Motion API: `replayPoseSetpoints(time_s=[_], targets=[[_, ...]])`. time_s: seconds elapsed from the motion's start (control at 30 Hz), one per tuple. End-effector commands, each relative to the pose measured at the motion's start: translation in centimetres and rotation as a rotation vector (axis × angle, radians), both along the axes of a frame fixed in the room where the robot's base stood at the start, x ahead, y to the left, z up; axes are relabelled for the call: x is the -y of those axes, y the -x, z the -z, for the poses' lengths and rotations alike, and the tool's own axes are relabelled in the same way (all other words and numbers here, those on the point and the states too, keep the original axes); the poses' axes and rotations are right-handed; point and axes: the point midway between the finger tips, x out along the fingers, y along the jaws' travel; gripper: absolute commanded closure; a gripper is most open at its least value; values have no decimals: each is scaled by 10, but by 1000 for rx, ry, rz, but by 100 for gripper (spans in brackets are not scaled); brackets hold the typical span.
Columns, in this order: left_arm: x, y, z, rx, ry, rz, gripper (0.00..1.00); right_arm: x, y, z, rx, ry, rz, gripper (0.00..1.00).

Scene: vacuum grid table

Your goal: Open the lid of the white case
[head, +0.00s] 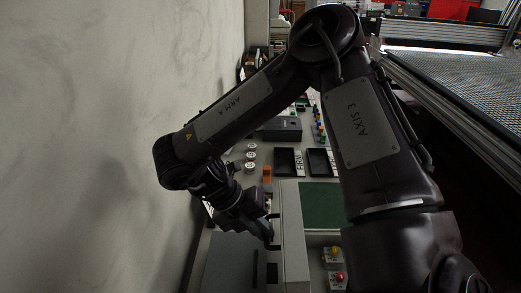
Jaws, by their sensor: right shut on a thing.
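The white case shows as a pale panel (292,235) at the lower middle of the head view. It seems to be the lid, seen nearly edge-on and raised. My right arm reaches over from the right and bends down at the left. My right gripper (268,238) is at the panel's left side, shut, apparently on the lid's edge; the contact is dark and small. The inside of the case is partly hidden by my arm. My left gripper is not in view.
A green surface (318,205) and yellow and red buttons (335,265) lie right of the panel. A dark grey box (232,265) is at its left. Black trays (288,162), white round pieces (250,158) and a dark box (281,129) stand behind. A wall (100,130) bounds the left.

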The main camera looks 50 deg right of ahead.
Motion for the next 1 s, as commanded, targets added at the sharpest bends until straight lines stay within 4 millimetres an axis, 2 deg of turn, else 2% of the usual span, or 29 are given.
replayPoseSetpoints(time_s=[0.13, 0.17, 0.33, 0.83, 1.0], targets=[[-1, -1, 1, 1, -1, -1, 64, 1, 3, 3, -9, 0, 0, 100], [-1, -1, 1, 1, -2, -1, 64, 1, 3, 3, -9, 0, 0, 88], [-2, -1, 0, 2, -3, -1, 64, 1, 2, 2, -6, 0, 0, 67], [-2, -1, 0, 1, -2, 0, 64, 1, 0, 0, 0, 0, 0, 67], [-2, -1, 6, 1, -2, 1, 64, 2, 1, -1, 20, -13, 0, 67]])
